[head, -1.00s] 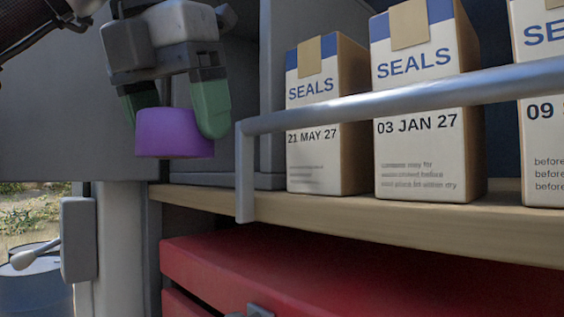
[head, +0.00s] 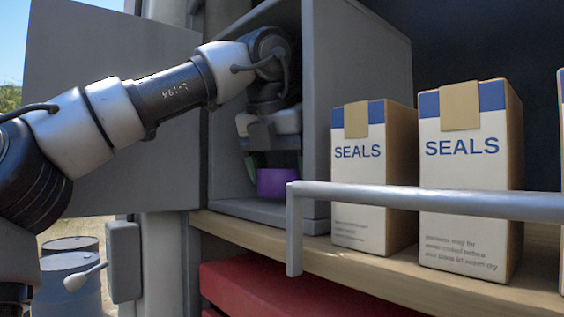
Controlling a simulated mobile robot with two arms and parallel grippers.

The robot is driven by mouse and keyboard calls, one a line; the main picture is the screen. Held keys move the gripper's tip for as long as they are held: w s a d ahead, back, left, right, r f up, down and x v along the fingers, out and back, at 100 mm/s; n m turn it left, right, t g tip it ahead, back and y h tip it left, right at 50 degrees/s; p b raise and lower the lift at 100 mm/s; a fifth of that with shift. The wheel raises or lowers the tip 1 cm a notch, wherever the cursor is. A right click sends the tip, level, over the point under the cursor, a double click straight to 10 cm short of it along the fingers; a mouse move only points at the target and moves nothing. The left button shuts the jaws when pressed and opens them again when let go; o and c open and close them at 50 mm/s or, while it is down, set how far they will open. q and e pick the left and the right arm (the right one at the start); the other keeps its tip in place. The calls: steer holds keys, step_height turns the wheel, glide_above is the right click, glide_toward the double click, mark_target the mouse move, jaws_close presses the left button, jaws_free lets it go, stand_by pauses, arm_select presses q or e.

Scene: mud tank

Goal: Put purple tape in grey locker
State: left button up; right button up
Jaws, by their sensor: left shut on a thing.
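The purple tape (head: 277,183) is inside the grey locker (head: 359,75), low and close to its floor. I cannot tell whether it touches the floor. My left gripper (head: 276,165) reaches into the locker through its open front and is shut on the tape from above. Its fingers are partly hidden in shadow. The locker's door (head: 110,110) stands open to the left. My right gripper is not in view.
Boxes marked SEALS (head: 372,178) stand on the wooden shelf (head: 345,262) right of the locker. A metal rail (head: 430,199) runs in front of them. A red chest (head: 300,290) is below. Blue barrels (head: 70,280) stand outside at lower left.

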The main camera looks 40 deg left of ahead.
arm_select(q)
steer(key=shift+w+f, duration=0.25)
steer(key=shift+f, duration=0.15)
steer(key=shift+w+a+f, duration=0.1)
steer(key=shift+w+f, duration=0.05)
steer(key=shift+s, duration=0.4)
steer(key=shift+s+f, duration=0.1)
steer(key=o, duration=0.7)
steer(key=shift+o, duration=1.2)
steer(key=shift+w, duration=0.3)
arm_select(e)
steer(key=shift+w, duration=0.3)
